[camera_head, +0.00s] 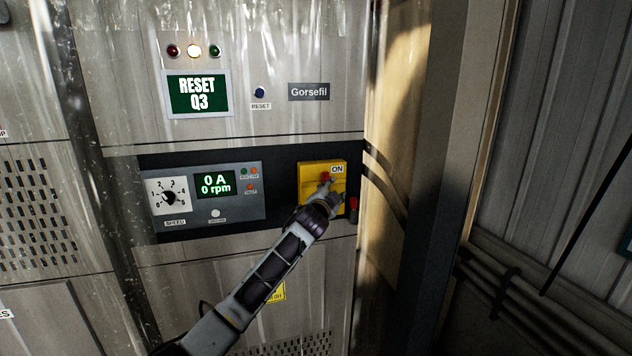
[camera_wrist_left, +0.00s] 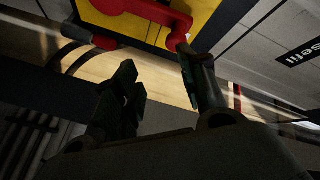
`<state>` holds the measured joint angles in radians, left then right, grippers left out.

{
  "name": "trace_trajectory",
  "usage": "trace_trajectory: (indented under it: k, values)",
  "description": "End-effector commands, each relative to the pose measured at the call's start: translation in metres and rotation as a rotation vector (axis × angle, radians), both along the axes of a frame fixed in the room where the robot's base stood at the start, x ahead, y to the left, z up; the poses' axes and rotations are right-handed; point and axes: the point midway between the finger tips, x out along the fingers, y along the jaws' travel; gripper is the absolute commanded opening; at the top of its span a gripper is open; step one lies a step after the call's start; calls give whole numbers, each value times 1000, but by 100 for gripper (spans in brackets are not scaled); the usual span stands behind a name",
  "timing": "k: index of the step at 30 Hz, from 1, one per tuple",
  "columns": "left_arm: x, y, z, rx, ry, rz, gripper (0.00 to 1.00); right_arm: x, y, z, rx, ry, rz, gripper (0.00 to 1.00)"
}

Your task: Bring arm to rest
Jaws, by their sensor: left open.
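My left arm reaches up from the bottom of the head view to the cabinet's right side. Its gripper (camera_head: 331,190) is in front of a yellow switch plate (camera_head: 309,174) marked ON. A red handle (camera_head: 326,176) on the plate is partly hidden behind the gripper. In the left wrist view the gripper's two dark fingers (camera_wrist_left: 160,88) are spread with nothing between them. The red handle (camera_wrist_left: 150,12) and yellow plate (camera_wrist_left: 215,10) lie just beyond the fingertips. I cannot tell whether a finger touches the handle. My right gripper is not in view.
Above are a RESET Q3 screen (camera_head: 198,93), a blue reset button (camera_head: 259,92) and lamps, the white one lit. A dark post (camera_head: 436,150) and pipes (camera_head: 520,300) stand at right.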

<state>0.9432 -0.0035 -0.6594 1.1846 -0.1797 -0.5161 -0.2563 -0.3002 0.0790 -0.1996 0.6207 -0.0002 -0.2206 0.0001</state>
Motion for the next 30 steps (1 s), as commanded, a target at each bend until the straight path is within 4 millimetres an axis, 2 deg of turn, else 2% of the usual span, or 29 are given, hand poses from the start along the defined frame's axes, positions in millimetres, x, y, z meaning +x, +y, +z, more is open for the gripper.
trace_trajectory:
  k: [3, 6, 14, 22, 30]
  values:
    - [24, 31, -36, -147, 73, 16, 42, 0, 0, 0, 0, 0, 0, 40]
    - [34, 52, -76, -237, 134, 33, 42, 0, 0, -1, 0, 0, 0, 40]
    - [38, 98, -186, -377, 279, 98, 42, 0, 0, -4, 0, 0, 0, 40]
    - [17, 139, -303, -455, 412, 174, 42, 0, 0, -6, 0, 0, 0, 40]
    - [-23, 176, -415, -490, 541, 256, 42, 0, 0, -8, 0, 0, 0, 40]
